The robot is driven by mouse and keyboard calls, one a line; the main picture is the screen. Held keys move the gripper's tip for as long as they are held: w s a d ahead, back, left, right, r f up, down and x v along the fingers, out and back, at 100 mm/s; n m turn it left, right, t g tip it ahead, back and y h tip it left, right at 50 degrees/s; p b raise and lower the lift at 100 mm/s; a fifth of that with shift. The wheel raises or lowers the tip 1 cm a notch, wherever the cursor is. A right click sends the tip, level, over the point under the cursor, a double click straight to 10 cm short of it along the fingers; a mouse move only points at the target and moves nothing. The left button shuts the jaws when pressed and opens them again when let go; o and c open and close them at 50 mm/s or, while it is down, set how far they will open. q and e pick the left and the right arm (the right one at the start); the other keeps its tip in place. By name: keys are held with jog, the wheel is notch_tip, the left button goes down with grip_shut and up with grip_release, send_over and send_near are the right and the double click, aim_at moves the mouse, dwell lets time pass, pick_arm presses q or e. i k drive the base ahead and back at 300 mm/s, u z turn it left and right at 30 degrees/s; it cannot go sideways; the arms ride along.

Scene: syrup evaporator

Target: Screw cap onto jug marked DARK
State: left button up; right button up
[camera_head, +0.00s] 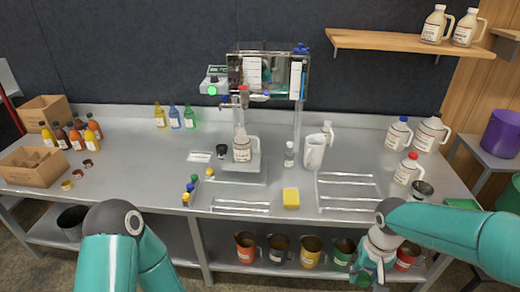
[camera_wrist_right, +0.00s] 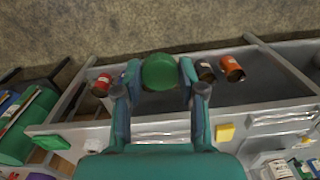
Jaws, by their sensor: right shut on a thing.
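My right gripper (camera_head: 368,272) is low at the front right, beyond the table's front edge. A white labelled jug (camera_head: 242,149) stands under the filling spout at the middle of the table. Other white jugs (camera_head: 398,134) stand at the right, with blue, white and red tops. I cannot read which label says DARK. My left gripper is out of view.
A yellow sponge (camera_head: 291,198) lies near the front edge, beside wire racks (camera_head: 347,190). Small coloured bottles or caps (camera_head: 189,190) stand left of the spout. Several coloured pitchers (camera_head: 311,251) stand on the lower shelf. Cardboard boxes (camera_head: 34,166) stand at the left.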

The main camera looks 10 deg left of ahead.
aim_at(243, 152)
jog(key=u, duration=0.4)
jog(key=i, duration=1.1)
jog(key=z, duration=0.15)
